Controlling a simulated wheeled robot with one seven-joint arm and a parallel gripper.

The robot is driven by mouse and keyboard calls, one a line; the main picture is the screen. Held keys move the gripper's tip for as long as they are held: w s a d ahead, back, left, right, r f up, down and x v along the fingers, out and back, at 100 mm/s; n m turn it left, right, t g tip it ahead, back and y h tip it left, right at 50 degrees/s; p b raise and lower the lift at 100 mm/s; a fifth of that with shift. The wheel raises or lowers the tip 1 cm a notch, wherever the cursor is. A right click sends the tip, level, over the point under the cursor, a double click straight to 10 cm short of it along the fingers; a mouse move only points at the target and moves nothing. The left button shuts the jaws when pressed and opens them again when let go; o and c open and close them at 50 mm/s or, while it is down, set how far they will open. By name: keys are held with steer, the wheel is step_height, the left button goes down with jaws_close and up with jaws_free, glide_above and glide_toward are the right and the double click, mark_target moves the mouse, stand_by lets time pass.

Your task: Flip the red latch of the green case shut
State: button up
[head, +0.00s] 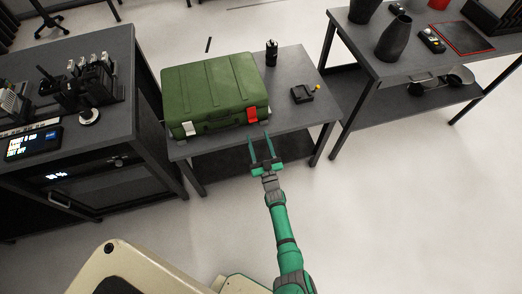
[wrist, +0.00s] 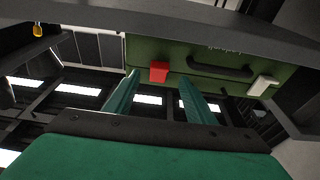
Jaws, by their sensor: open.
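The green case (head: 215,92) lies closed-lidded on the grey table, its front side toward me. The red latch (head: 252,116) is at the right of its front; a white latch (head: 193,128) is at the left. In the wrist view, which appears inverted, the red latch (wrist: 158,72) shows between my fingertips, with the dark handle (wrist: 220,68) and white latch (wrist: 263,85) to its right. I cannot tell the red latch's exact angle. My gripper (head: 258,139) is open and empty, in front of and below the red latch, apart from it.
The case's table (head: 300,122) also bears a dark canister (head: 271,53) and a small black device (head: 302,94) at the right. A dark equipment bench (head: 70,140) stands close at the left, another table (head: 400,65) at the right. The floor ahead of the table is clear.

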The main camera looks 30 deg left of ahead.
steer(key=shift+v, duration=2.35)
